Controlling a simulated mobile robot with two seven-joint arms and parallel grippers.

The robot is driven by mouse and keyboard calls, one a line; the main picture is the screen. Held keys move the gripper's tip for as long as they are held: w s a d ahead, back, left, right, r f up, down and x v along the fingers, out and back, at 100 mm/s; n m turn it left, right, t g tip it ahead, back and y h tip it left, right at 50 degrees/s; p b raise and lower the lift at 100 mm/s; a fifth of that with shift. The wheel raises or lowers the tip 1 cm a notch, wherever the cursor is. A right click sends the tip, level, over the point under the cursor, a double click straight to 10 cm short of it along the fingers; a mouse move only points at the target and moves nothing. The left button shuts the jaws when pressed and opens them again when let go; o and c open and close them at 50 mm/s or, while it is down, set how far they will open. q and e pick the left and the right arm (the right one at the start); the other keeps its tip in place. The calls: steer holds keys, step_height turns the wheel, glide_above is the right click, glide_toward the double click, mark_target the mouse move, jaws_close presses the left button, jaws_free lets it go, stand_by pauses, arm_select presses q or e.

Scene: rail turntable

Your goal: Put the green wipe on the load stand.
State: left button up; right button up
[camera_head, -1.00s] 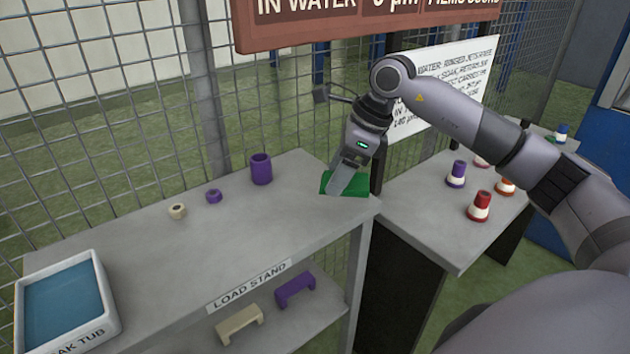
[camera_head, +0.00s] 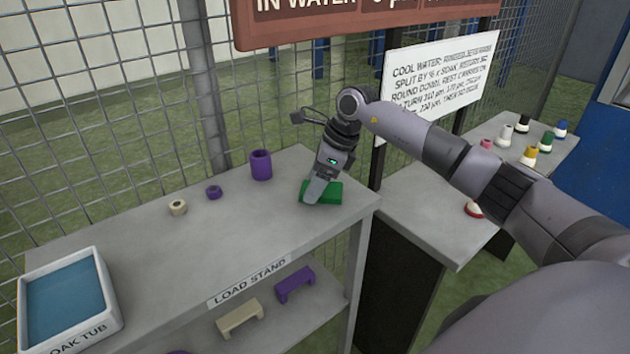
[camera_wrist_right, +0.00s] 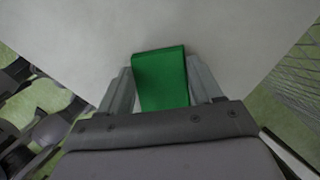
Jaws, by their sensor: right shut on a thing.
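The green wipe (camera_head: 334,192) is a flat green block at the right end of the load stand's grey top (camera_head: 250,225). My right gripper (camera_head: 314,196) points down at it and is shut on it. In the right wrist view the green wipe (camera_wrist_right: 161,80) sits between the two fingers (camera_wrist_right: 163,92), with the pale stand top behind it. Whether the wipe touches the top or hangs just above it I cannot tell. My left gripper is not in view.
On the stand are a purple cup (camera_head: 261,165), a purple ring (camera_head: 214,192), a cream ring (camera_head: 178,207) and the soak tub (camera_head: 68,300). The middle front of the top is clear. A side table (camera_head: 440,215) holds several coloured pieces. A wire fence stands behind.

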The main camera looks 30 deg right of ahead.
mark_target(337, 189)
steer(key=shift+w, duration=0.1)
steer(key=shift+f, duration=0.2)
steer(key=o, duration=0.9)
steer(key=shift+o, duration=0.2)
steer(key=shift+r, duration=0.1)
steer(key=shift+r, duration=0.25)
steer(key=v, duration=1.1)
steer(key=shift+r+p, duration=0.3)
steer(key=shift+r, duration=0.05)
